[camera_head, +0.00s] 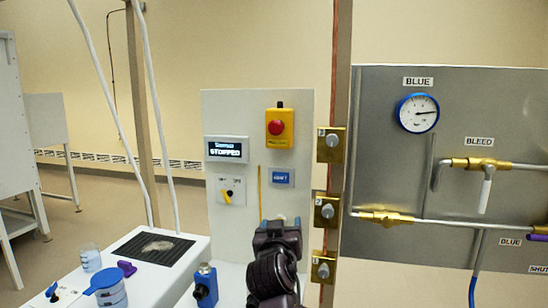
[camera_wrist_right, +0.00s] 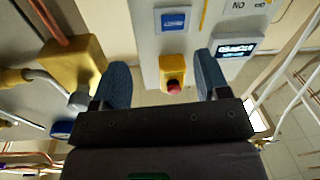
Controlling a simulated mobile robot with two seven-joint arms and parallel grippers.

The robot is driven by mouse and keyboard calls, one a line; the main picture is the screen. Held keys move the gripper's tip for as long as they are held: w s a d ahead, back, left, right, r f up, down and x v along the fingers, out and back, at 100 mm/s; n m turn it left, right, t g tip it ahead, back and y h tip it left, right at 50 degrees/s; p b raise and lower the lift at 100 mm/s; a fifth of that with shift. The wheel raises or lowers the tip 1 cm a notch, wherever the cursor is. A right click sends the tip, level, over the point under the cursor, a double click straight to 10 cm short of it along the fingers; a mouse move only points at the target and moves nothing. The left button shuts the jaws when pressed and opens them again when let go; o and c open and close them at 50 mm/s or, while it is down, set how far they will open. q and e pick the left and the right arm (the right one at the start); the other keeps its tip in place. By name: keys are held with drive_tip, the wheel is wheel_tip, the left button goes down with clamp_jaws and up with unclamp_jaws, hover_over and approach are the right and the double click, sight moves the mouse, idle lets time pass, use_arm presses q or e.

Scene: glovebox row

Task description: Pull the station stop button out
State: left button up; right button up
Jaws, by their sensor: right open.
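The station stop button (camera_head: 275,127) is a red mushroom head on a yellow box (camera_head: 278,141), high on the pale upright panel (camera_head: 241,105). The display (camera_head: 227,149) left of it reads STOPPED. In the right wrist view the red button (camera_wrist_right: 174,86) shows upside down beyond the fingers, between them in the picture. My right gripper (camera_wrist_right: 163,67) is open and empty, its two blue-grey fingers spread. In the head view its dark wrist (camera_head: 275,265) is below the button, apart from it; the fingertips are hard to make out there. My left gripper is out of view.
Brass blocks (camera_head: 331,145) line the post to the right, beside a steel panel with a gauge (camera_head: 417,113). A white bench (camera_head: 180,250) with containers is at lower left.

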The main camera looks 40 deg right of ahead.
sight(274, 130)
drive_tip(key=w+a+r+m+t+h, duration=0.1)
drive_tip(key=w+r+m+h, duration=0.1)
drive_tip(key=r, duration=0.6)
drive_tip(key=w+a+r+m+h, duration=0.1)
drive_tip(key=w+r+h, duration=0.2)
drive_tip(key=r, duration=0.6)
drive_tip(key=x, duration=0.6)
drive_tip(key=p+x, duration=0.1)
drive_tip(key=x, duration=0.2)
drive_tip(key=shift+w+d+f, duration=0.1)
drive_tip(key=shift+d+f, duration=0.15)
drive_tip(key=shift+w+d+r+y, duration=0.15)
drive_tip(key=shift+w+d+y, duration=0.15)
drive_tip(key=shift+w+d, duration=0.2)
